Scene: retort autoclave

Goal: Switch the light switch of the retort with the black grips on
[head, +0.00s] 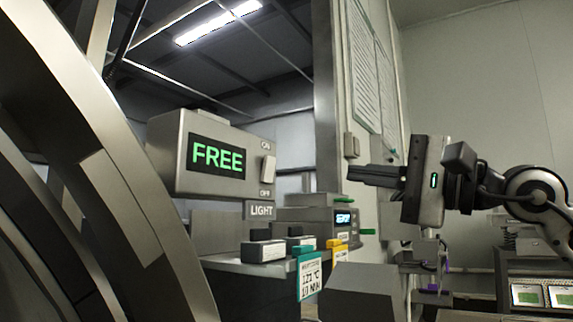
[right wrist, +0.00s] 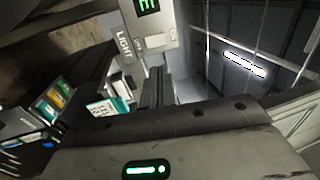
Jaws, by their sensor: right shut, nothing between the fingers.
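A grey control box (head: 215,135) with a green "FREE" display (head: 217,156) stands left of centre in the head view. Its pale light switch (head: 268,168) is on the right part of its face, between the marks ON above and OFF below, over a "LIGHT" label (head: 261,210). I cannot tell which way the switch is tipped. In the right wrist view the box (right wrist: 136,22) shows at the top, with the switch (right wrist: 155,40). My right gripper (head: 352,175) is shut and empty, right of the switch and apart from it, pointing left. My left gripper is not in view.
A large curved metal ring (head: 120,190) fills the left of the head view. Below the box is a shelf with small grey-and-black blocks (head: 263,251) and a teal-edged tag (head: 310,277). A smaller device (head: 318,220) stands behind. Free air lies between switch and gripper.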

